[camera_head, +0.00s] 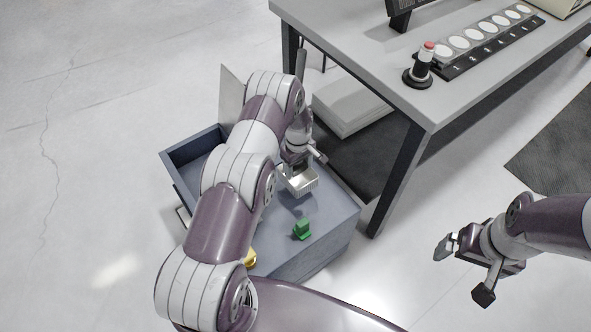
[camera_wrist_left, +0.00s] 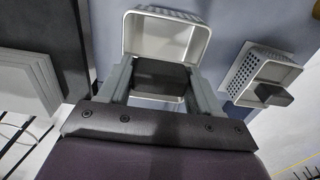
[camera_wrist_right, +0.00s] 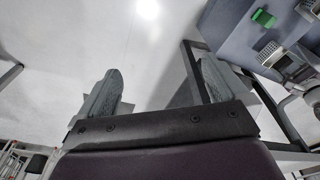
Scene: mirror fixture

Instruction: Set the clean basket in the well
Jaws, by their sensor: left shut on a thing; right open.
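A silvery metal basket (camera_head: 301,184) with a dark handle (camera_wrist_left: 160,76) is at my left gripper (camera_head: 299,170), over the blue-grey cabinet top. In the left wrist view the fingers close on the handle from both sides, and the basket (camera_wrist_left: 157,38) looks empty. I cannot tell whether it touches the top. A second, perforated basket (camera_wrist_left: 279,71) with a dark handle is to the right in that view; my left arm hides that spot in the head view. I cannot make out the well. My right gripper (camera_head: 463,270) is open and empty, away from the cabinet over the floor.
A green block-like piece (camera_head: 302,230) stands on the cabinet top (camera_head: 335,222). A gold object (camera_head: 249,258) shows beside my left arm. An open drawer-like box (camera_head: 190,150) is at the left.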

